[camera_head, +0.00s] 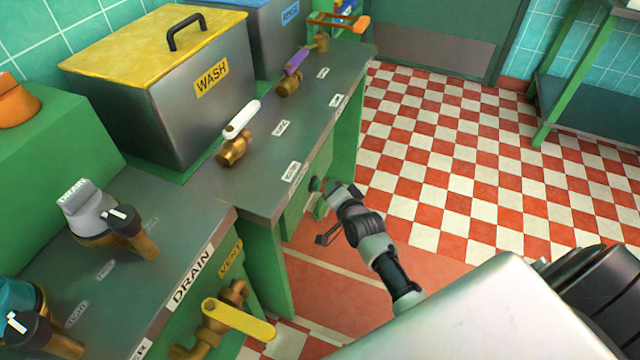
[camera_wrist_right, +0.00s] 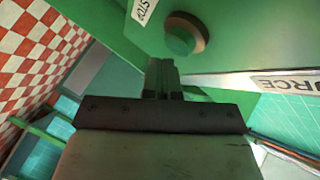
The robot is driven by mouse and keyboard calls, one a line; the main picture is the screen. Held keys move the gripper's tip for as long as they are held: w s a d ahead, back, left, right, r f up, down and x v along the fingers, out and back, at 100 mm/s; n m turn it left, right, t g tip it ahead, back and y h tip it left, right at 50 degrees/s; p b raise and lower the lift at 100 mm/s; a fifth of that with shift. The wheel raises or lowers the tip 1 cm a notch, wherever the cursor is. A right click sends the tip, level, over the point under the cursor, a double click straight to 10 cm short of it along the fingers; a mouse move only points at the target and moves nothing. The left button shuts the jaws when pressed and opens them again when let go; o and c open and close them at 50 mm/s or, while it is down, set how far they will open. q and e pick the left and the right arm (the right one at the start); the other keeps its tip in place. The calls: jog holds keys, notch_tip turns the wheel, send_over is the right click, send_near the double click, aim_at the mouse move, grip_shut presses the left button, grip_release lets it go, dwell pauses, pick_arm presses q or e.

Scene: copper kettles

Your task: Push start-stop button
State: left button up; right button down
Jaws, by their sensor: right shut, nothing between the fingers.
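The start-stop button (camera_wrist_right: 186,35) is a round knob with a brown rim and a green middle, on a green panel in the right wrist view. A white label (camera_wrist_right: 143,10) reading STOP sits beside it. My right gripper (camera_wrist_right: 161,68) is shut and empty, its fingertips just below and left of the button in that view. I cannot tell whether they touch it. In the head view my right gripper (camera_head: 330,187) is at the green side panel below the counter edge, and covers most of that spot. My left gripper is not in view.
The metal counter (camera_head: 262,190) carries a yellow-lidded WASH tank (camera_head: 190,95) and valves with white (camera_head: 241,120) and purple (camera_head: 296,62) handles. A yellow VENT valve handle (camera_head: 238,320) juts out at the front. The checkered floor (camera_head: 450,170) to the right is clear.

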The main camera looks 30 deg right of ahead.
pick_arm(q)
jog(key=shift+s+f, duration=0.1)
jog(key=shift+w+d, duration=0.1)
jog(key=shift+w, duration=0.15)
pick_arm(e)
jog(key=shift+w+a, duration=0.15)
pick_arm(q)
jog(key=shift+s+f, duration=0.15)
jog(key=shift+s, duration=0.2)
pick_arm(e)
jog(key=shift+w+a, duration=0.2)
jog(key=shift+w, duration=0.05)
jog(key=shift+s, duration=0.1)
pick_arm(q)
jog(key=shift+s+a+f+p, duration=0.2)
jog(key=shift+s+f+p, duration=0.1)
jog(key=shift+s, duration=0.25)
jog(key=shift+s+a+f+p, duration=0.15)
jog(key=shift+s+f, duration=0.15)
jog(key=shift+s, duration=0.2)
pick_arm(e)
jog(key=shift+s+d, duration=0.6)
jog(key=shift+s, duration=0.05)
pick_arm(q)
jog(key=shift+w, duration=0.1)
pick_arm(e)
jog(key=shift+d, duration=0.1)
